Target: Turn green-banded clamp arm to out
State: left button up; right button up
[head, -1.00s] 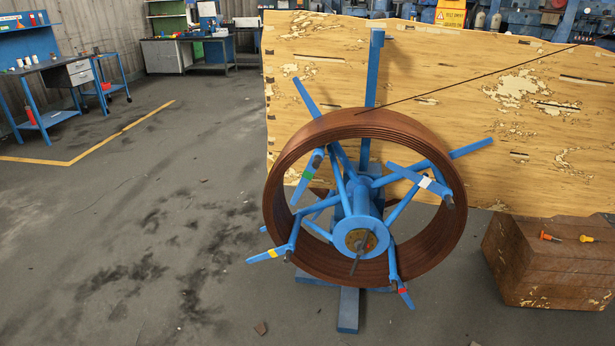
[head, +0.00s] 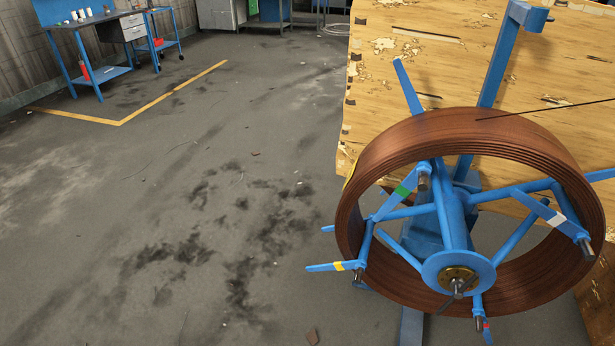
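The green-banded clamp arm (head: 390,205) is a short blue bar on the front of the blue reel, at its upper left. It slants from a dark pin at its upper right down to the left, within the ring opening of the copper coil (head: 375,158). The yellow-banded arm (head: 322,268) points left, out past the coil. The white-banded arm (head: 535,207) slants down to the right. The red-banded arm (head: 479,308) points down at the bottom. The round hub (head: 440,268) faces me. Neither of my grippers is in view.
A chipped wooden panel (head: 395,75) stands behind the reel, with a blue post (head: 500,62) in front of it. The floor (head: 150,220) to the left is open. A blue workbench (head: 90,30) stands far left. The reel's foot (head: 411,325) reaches the bottom edge.

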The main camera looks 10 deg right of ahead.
aim_at(406, 187)
jog(key=i+j+u, duration=0.2)
jog(key=i, duration=0.35)
jog(key=i+u, duration=0.15)
jog(key=i, duration=0.4)
jog(key=i+z, duration=0.25)
jog(key=z, duration=0.15)
jog(key=i+j+z, duration=0.15)
jog(key=i+z, duration=0.25)
jog(key=i+j+z, duration=0.15)
jog(key=z, duration=0.3)
